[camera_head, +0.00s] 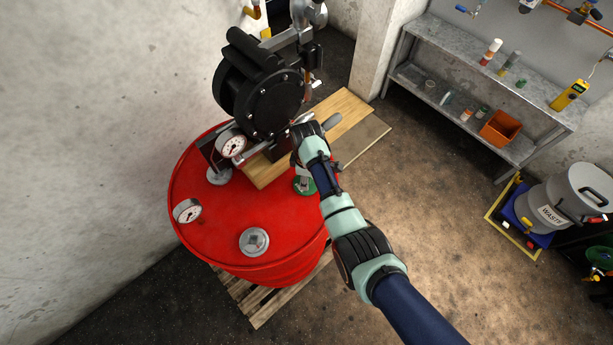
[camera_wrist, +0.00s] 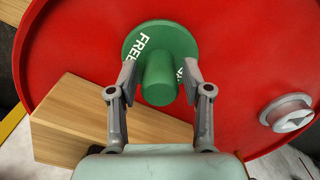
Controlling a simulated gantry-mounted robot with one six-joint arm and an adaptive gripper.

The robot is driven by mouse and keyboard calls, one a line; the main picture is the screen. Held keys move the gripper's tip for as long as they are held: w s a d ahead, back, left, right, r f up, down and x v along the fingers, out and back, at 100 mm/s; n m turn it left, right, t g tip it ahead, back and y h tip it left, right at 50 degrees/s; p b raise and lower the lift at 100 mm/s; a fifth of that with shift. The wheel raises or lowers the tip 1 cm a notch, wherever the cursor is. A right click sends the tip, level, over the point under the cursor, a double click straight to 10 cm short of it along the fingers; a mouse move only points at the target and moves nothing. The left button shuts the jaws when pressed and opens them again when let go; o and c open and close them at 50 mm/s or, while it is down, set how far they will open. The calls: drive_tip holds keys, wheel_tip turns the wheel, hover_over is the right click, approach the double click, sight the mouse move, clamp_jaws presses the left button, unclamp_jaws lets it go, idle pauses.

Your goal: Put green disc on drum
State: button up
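The green disc (camera_wrist: 160,40) with white lettering and a green knob (camera_wrist: 160,78) shows against the red top of the drum (camera_wrist: 240,50) in the wrist view. In the head view, the green disc (camera_head: 306,187) shows at the right part of the drum top (camera_head: 215,222), partly hidden by my arm. My gripper (camera_wrist: 159,78) is open, its two fingers on either side of the knob with a small gap visible at each side. I cannot tell whether the disc's underside lies flat on the drum.
A wooden board (camera_head: 335,112) lies over the drum's far edge, beneath a black pump (camera_head: 262,92). A shelf (camera_head: 470,90) and a waste bin (camera_head: 565,205) are at the right.

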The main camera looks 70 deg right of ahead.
wheel_tip(320, 180, up, 12)
drive_tip(key=shift+r, duration=0.2)
idle(0.4)
drive_tip(key=w+a+r+t+h, duration=0.15)
drive_tip(key=w+a, duration=0.25)
drive_tip(key=a, duration=0.4)
drive_tip(key=w+a+r+t, duration=0.3)
drive_tip(key=w+a, duration=0.2)
drive_tip(key=a, duration=0.2)
drive_tip(key=w+a+r+t+h, duration=0.15)
drive_tip(key=w+a, duration=0.25)
drive_tip(key=a, duration=0.4)
drive_tip(key=s+a+r+m+t+y, duration=0.1)
drive_tip(key=s+a+r+t, duration=0.1)
drive_tip(key=a+r, duration=0.4)
drive_tip(key=s+a+r+m+t+y, duration=0.1)
drive_tip(key=a+r+t, duration=0.3)
drive_tip(key=a, duration=0.7)
wheel_tip(320, 180, up, 2)
drive_tip(key=shift+s+t+y, duration=0.4)
drive_tip(key=shift+s+y, duration=0.1)
drive_tip(key=shift+s, duration=0.25)
